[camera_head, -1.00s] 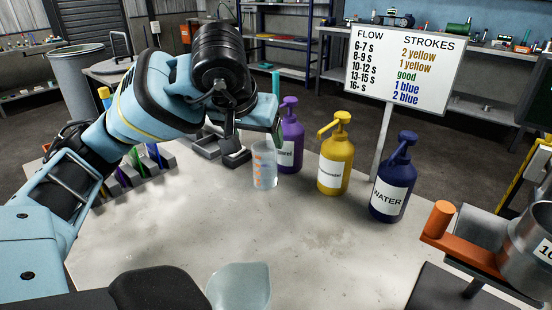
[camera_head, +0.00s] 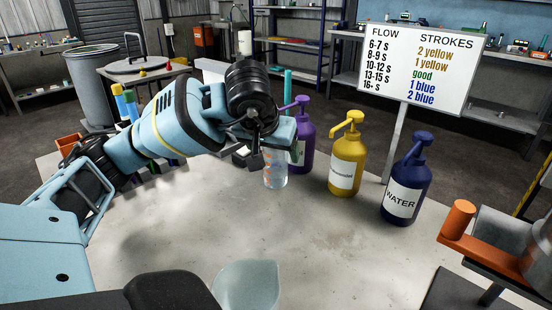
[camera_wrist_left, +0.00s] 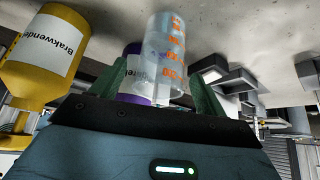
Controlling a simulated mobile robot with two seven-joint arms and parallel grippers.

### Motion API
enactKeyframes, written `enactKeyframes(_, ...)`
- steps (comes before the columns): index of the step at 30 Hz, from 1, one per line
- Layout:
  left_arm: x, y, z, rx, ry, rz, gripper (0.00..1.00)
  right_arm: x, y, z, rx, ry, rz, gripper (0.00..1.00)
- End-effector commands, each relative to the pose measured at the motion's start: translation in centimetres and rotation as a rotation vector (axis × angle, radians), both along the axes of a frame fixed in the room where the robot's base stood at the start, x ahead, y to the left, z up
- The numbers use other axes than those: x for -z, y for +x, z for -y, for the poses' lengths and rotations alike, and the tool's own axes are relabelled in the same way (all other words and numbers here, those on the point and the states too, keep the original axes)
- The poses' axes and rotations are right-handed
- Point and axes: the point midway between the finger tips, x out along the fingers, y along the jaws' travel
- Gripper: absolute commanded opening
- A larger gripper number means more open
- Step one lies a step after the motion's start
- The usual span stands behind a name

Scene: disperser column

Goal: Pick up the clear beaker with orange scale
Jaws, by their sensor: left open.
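The clear beaker with orange scale (camera_head: 276,178) stands upright on the table, with its upper part hidden behind my left gripper in the head view. In the left wrist view the beaker (camera_wrist_left: 165,58) shows upside down, with orange marks, between and ahead of the two green fingers. My left gripper (camera_head: 275,153) is open, with its fingers on either side of the beaker's line in the wrist view (camera_wrist_left: 150,85). Whether a finger touches the beaker cannot be told. My right gripper is not in view.
A purple pump bottle (camera_head: 303,135) stands close behind the beaker. A yellow pump bottle (camera_head: 346,160) and a blue WATER bottle (camera_head: 405,185) stand to the right, before a FLOW/STROKES sign (camera_head: 415,65). A translucent vessel (camera_head: 247,285) is at the front. The middle table is clear.

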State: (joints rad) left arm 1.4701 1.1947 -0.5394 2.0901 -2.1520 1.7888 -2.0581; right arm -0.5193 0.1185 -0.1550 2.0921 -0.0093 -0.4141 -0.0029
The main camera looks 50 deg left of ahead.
Motion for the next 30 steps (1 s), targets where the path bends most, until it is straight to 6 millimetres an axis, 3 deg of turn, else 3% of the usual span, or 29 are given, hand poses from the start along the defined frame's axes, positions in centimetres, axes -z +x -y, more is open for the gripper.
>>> enactKeyframes(6, 0.02, 0.04, -0.02, 0.0, 0.0, 0.001, 0.74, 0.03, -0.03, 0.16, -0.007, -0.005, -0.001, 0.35)
enactKeyframes(23, -0.05, 0.04, -0.01, 0.001, 0.0, 0.002, 0.04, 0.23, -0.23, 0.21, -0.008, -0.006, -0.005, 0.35)
enactKeyframes(30, -0.12, 0.01, -0.02, 0.0, 0.001, 0.002, 0.04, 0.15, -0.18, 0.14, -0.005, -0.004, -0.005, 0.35)
